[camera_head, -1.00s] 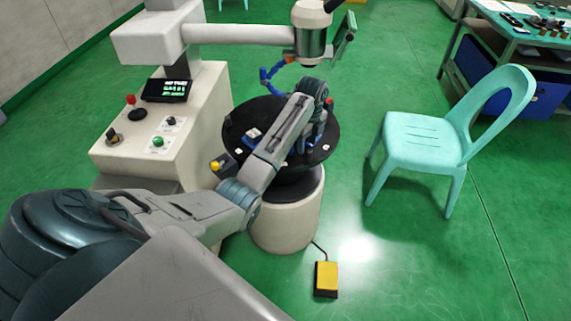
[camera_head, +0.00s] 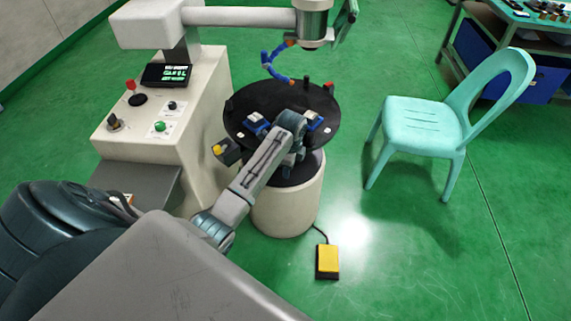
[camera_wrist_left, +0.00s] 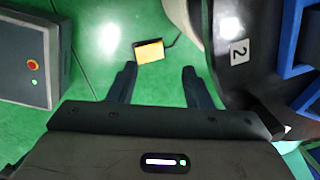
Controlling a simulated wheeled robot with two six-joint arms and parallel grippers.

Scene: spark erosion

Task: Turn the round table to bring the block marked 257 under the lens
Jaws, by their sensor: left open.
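The round table (camera_head: 262,95) is a black disc on a beige drum, seen in the head view. A blue block holder (camera_head: 257,122) with a pale top sits at its left, and another (camera_head: 314,122) at its right. Block numbers are not readable. The lens (camera_head: 312,22) is the grey cylinder hanging from the arm above the table's back. My left arm reaches over the table's near part and hides some of it. In the left wrist view my left gripper (camera_wrist_left: 158,84) is open and empty, with the table's rim, marked 2 (camera_wrist_left: 239,51), to its right. My right gripper is not visible.
A machine console (camera_head: 160,125) with knobs and a small screen stands left of the table. A yellow pedal (camera_head: 327,261) lies on the floor in front. A turquoise chair (camera_head: 425,125) stands right.

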